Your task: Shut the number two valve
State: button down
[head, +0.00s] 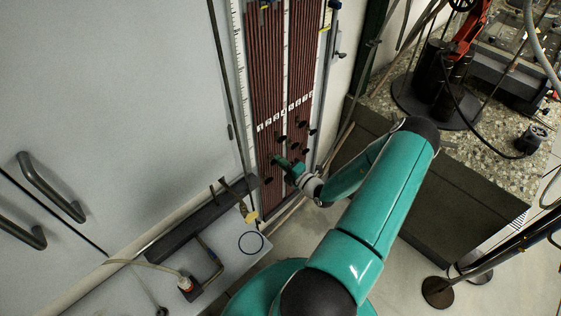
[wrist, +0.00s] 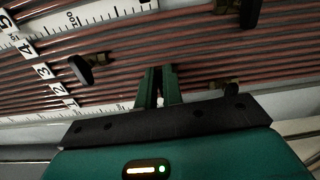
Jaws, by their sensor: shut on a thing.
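Behind my gripper a board of reddish-brown tubes (head: 278,60) stands upright. Its number strip (head: 285,111) crosses the tubes; in the wrist view the label 2 (wrist: 56,88) shows at left. My gripper (wrist: 158,72) is at the lower part of the board, its two green fingers close together around the number two valve, in line with that label. The held handle is mostly hidden between the fingers. It also shows in the head view as my gripper (head: 279,160). Neighbouring black valve handles show at left (wrist: 82,69) and at top (wrist: 250,12), apart from the fingers.
Another small dark handle (wrist: 231,89) sits close to the right of my gripper. A white scale (head: 238,60) edges the board. A grey shelf with a pipe (head: 200,215) is at lower left. A gravel-topped bench (head: 475,165) stands at right.

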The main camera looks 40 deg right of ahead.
jog(key=shift+s+f+m, duration=0.1)
jog(key=shift+f+m, duration=0.05)
jog(key=shift+m, duration=0.75)
jog(key=shift+f, duration=0.15)
dwell(0.9)
jog(key=c, duration=1.5)
grip_release()
jog(key=shift+c, duration=0.2)
jog(key=s, duration=1.3)
jog(key=shift+s+d, duration=0.2)
jog(key=shift+s, duration=0.15)
